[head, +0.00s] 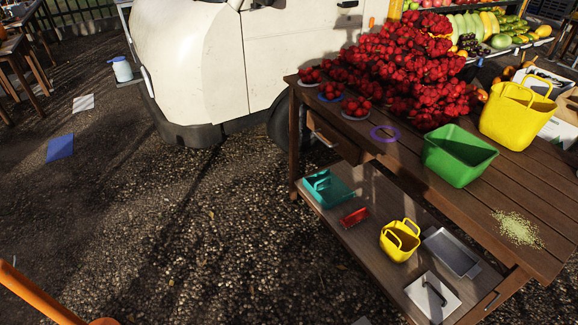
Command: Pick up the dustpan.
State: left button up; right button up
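Two things on the lower shelf (375,270) of the wooden table could be the dustpan, and I cannot tell for sure which. One is a teal, shallow, open piece with a raised handle (328,187) at the shelf's far left end. The other is a grey metal pan (452,252) lying near the right end. A small red object (353,217), perhaps a brush, lies close to the teal piece. Neither of my grippers is in view.
A yellow basket (400,241) and a white plate with a dark handle (432,297) share the shelf. The tabletop above holds red fruit (405,70), a green bin (459,155), a yellow bin (516,115) and scattered pale grains (517,228). Gravel ground left of the table is open.

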aim_at(329, 190)
jog(key=i+j+u, duration=0.1)
jog(key=i, duration=0.35)
jog(key=i+j+u, duration=0.1)
jog(key=i, duration=0.35)
jog(key=i+j+z, duration=0.2)
jog(key=z, duration=0.2)
jog(key=i+j+z, duration=0.85)
jog(key=j+z, duration=0.25)
